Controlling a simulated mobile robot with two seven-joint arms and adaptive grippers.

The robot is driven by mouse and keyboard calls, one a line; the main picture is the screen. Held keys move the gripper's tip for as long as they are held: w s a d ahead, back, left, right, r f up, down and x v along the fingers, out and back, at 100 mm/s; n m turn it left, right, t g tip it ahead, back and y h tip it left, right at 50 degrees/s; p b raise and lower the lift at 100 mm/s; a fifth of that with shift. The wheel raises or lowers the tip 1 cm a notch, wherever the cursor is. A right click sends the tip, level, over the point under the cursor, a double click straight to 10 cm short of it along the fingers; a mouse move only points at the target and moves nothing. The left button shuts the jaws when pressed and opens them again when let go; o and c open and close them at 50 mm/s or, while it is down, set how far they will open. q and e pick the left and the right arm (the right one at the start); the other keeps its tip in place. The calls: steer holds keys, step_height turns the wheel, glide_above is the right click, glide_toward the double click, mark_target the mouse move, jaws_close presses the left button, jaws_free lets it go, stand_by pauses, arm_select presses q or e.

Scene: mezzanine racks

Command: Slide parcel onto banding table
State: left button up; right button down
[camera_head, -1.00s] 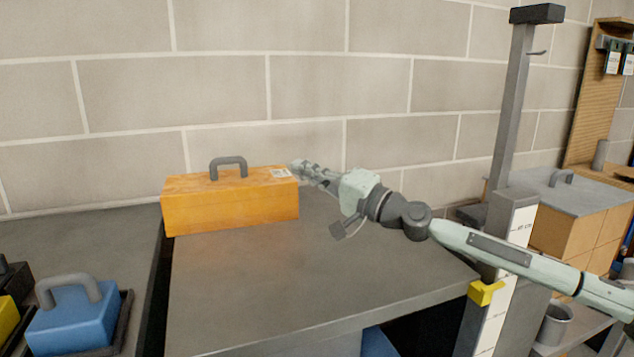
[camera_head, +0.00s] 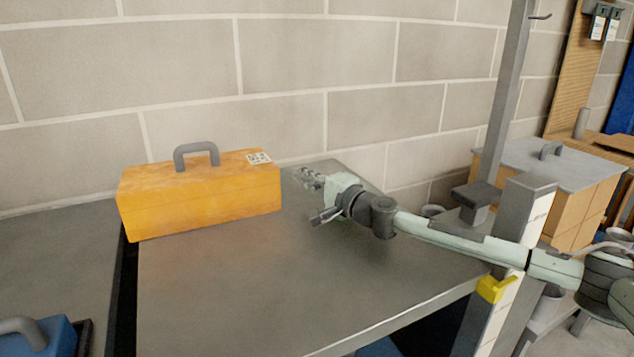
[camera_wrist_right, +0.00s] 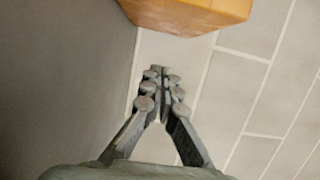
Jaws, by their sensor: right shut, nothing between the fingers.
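The parcel is an orange box (camera_head: 200,205) with a grey handle on top and a white label at its right end. It stands upright at the back left of a grey table (camera_head: 290,285), which I take as the banding table. Its left end is at the dark gap beside that table. My right gripper (camera_head: 308,179) is shut and empty, just right of the parcel and apart from it. In the right wrist view, the shut fingertips (camera_wrist_right: 160,76) point toward the parcel's lower edge (camera_wrist_right: 190,14), with a space between. My left gripper is not in view.
Another grey surface (camera_head: 60,260) lies left of the gap, with a blue case (camera_head: 45,335) on it. A grey post (camera_head: 510,90) and a yellow bracket (camera_head: 492,288) stand at the table's right. A block wall is behind. The table's front and middle are clear.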

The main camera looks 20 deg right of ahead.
steer(key=shift+x, duration=1.05)
steer(key=a, duration=0.2)
steer(key=shift+s+a, duration=0.25)
steer(key=shift+a, duration=0.65)
steer(key=shift+w+a, duration=0.1)
